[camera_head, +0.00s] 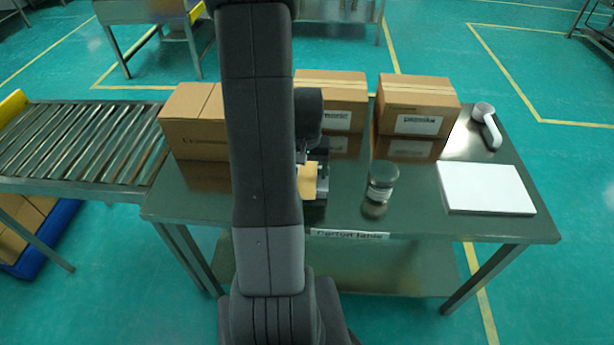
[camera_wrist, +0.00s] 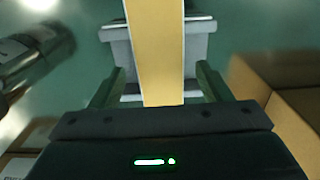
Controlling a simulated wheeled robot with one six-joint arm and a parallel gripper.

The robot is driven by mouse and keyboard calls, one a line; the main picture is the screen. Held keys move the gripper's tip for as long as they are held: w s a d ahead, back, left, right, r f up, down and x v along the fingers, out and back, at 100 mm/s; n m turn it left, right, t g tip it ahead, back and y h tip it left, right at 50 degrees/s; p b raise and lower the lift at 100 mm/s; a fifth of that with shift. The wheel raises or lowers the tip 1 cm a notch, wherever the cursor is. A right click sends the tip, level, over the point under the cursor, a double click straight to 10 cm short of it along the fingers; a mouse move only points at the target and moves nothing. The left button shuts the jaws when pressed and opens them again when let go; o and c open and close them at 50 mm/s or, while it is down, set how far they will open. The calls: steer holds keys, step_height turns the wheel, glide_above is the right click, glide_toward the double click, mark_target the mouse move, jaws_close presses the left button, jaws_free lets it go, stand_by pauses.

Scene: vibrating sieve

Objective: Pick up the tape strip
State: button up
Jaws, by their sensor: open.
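The tape strip (camera_wrist: 157,50) is a long, flat, tan band with pale edges, running up the middle of the wrist view. It lies across a grey stand (camera_wrist: 198,45) that shows on both sides of it. In the head view my arm hides most of the gripper.
The dark metal table (camera_head: 400,222) carries cartons (camera_head: 330,92) along its back, a lidded glass jar (camera_head: 383,181), a white slab (camera_head: 486,187) and a white handheld device (camera_head: 487,125). A roller conveyor (camera_head: 80,140) adjoins on the left. The jar (camera_wrist: 35,50) shows left in the wrist view.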

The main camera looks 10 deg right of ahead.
steer(key=c, duration=1.1)
steer(key=shift+o, duration=0.2)
